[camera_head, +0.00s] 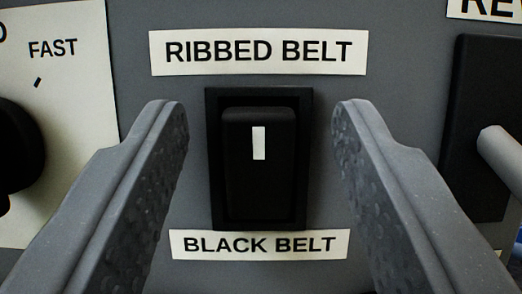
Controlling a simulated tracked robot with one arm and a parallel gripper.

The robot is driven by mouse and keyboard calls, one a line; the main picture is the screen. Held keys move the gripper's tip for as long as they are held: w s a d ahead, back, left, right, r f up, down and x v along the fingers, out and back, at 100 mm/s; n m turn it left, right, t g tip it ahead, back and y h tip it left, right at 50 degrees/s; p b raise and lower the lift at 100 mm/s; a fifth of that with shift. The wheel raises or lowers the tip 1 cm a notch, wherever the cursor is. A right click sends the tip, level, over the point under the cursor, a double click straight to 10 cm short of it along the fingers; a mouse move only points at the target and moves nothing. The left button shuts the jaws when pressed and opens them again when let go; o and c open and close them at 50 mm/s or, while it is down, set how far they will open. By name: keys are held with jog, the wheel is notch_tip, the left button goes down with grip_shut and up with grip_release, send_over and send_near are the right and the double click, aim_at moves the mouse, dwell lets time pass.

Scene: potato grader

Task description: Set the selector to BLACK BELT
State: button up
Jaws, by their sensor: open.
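The selector (259,185) is a black rocker switch in a black frame on a grey panel. It has a white bar mark on its upper half. A RIBBED BELT label (258,52) is above it and a BLACK BELT label (259,244) is below it. I cannot tell for sure which end of the rocker is pressed in. My gripper (260,120) is open, with one grey finger on each side of the selector. Nothing is between the fingers in their grip, and neither finger appears to touch the selector.
A black knob (18,155) on a white plate marked FAST (53,48) is at the left. A dark plate with a light grey lever (502,160) is at the right, near the right finger. The grey panel (400,80) between them is flat.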

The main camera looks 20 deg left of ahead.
jog(key=b+v, duration=0.2)
jog(key=v, duration=1.1)
jog(key=shift+s+d+f, duration=0.2)
jog(key=shift+s+f, duration=0.05)
jog(key=shift+s, duration=0.05)
jog(key=w+r+n+g+h+b, duration=0.1)
jog(key=w+r+h+b, duration=0.1)
jog(key=w+r+h, duration=0.6)
notch_tip(320, 180, up, 14)
jog(key=s+a+m+g+h+b, duration=0.1)
jog(key=s+a+m+h, duration=0.1)
jog(key=s+m, duration=0.1)
jog(key=s+a+r+m+g+b, duration=0.1)
jog(key=s+a+r, duration=0.2)
jog(key=s, duration=0.3)
jog(key=s+a+r+g+b, duration=0.1)
jog(key=s+a+r, duration=0.3)
jog(key=s+a, duration=0.2)
jog(key=s+a+r+m+g+y, duration=0.1)
jog(key=s+a+r, duration=0.3)
jog(key=s, duration=0.3)
jog(key=shift+s+a+r+m+g+b, duration=0.15)
jog(key=shift+s+a+m+g+b, duration=0.2)
jog(key=shift+a, duration=0.3)
